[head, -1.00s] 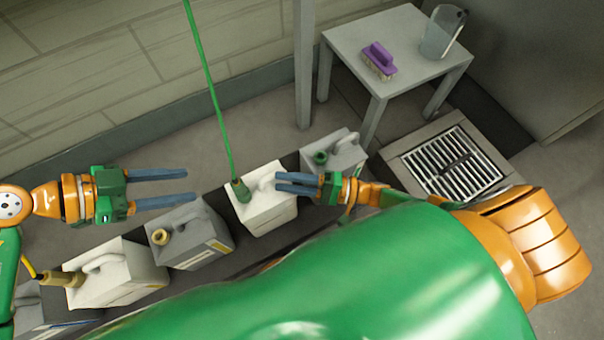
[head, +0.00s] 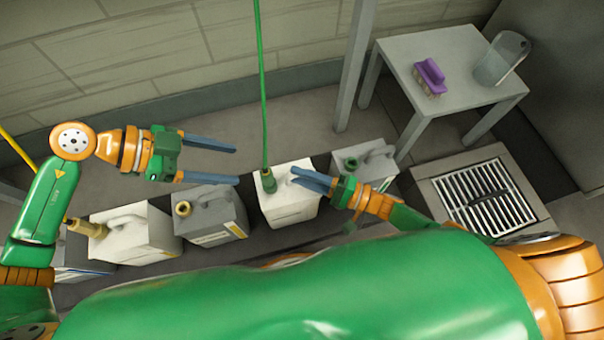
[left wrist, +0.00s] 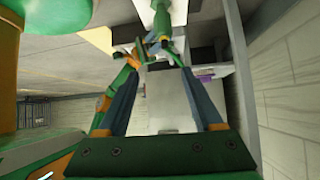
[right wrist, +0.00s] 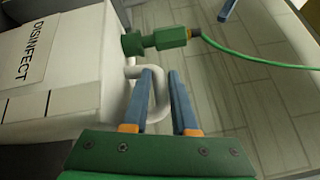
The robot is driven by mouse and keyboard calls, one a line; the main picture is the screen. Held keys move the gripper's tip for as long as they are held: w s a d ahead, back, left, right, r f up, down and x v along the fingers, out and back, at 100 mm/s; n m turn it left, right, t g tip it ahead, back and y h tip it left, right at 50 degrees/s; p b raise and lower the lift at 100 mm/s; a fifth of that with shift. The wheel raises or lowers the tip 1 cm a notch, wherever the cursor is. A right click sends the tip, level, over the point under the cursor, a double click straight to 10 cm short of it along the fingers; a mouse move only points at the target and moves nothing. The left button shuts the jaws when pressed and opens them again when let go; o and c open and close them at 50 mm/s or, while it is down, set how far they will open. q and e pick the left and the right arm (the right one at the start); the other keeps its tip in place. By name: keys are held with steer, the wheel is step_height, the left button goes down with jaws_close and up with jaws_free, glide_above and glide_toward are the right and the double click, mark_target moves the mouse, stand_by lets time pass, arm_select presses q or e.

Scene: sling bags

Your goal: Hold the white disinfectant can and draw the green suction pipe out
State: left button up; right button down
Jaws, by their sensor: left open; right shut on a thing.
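The white disinfectant can (head: 290,205) stands upright in the row of cans. Its side reads "DISINFECT" in the right wrist view (right wrist: 25,60). The green suction pipe (head: 261,80) rises from a green fitting (head: 267,180) at the can's neck; the fitting also shows in the right wrist view (right wrist: 160,40). My right gripper (head: 308,178) is shut on the can's handle (right wrist: 157,95). My left gripper (head: 237,165) is open and empty, a little left of the fitting, its fingers pointing toward it. In the left wrist view the fitting (left wrist: 162,20) shows beyond the fingertips.
A grey can (head: 210,215) stands close on the left, a larger white can (head: 130,235) farther left. Another grey can (head: 370,165) stands on the right. A table (head: 400,60) with a purple brush (head: 430,75) and a clear jug (head: 502,60) is behind. A floor grate (head: 488,195) lies right.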

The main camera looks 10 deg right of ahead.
mark_target(266, 172)
steer(key=shift+f, duration=0.1)
arm_select(q)
steer(key=d+m+y, duration=0.2)
steer(key=m+y, duration=0.1)
steer(key=d+f+m+y, duration=0.1)
steer(key=d+m+y, duration=0.1)
steer(key=m+y, duration=0.1)
steer(key=w+d+m+y, duration=0.1)
steer(key=d+m+y, duration=0.2)
steer(key=m+y, duration=0.1)
steer(key=shift+d+f+m, duration=0.1)
steer(key=shift+f+m, duration=0.15)
steer(key=shift+m, duration=0.15)
steer(key=shift+w+f, duration=0.1)
steer(key=shift+f, duration=0.15)
step_height(266, 172, down, 8)
steer(key=shift+f, duration=0.2)
arm_select(e)
steer(key=shift+s, duration=0.1)
